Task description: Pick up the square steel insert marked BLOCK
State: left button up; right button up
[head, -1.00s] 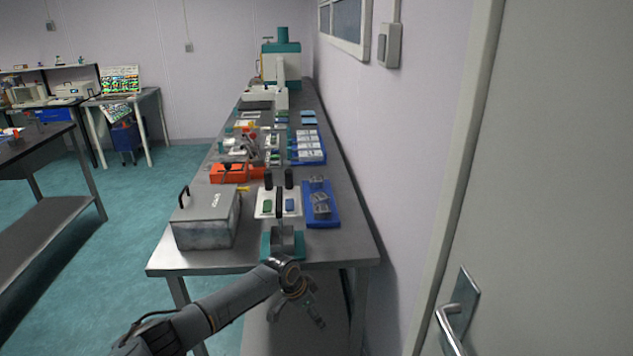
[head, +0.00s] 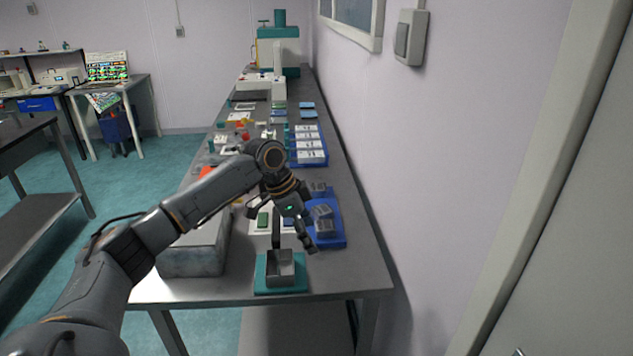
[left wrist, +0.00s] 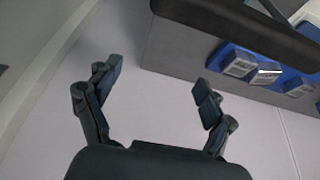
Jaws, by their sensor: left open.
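Several small grey steel inserts sit on a blue tray (head: 339,235) near the right edge of the bench. I see a nearer insert (head: 325,228) and one behind it (head: 322,211); in the left wrist view they show at the upper right, one of them here (left wrist: 238,67). No marking is readable, so I cannot tell which is BLOCK. My left gripper (head: 284,232) is open and empty, over the bench just left of the blue tray in the head view. In the left wrist view its fingers (left wrist: 157,88) are spread, with the inserts outside them. My right gripper is not in view.
A teal-based holder with a grey open box (head: 281,284) stands at the bench's near edge. A grey metal case (head: 190,255) is left of it, partly behind my arm. A second blue tray with white pieces (head: 308,146) lies farther back. The wall runs along the right.

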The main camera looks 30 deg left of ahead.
aim_at(318, 190)
jog(key=i+j, duration=1.1)
jog(key=j, duration=0.15)
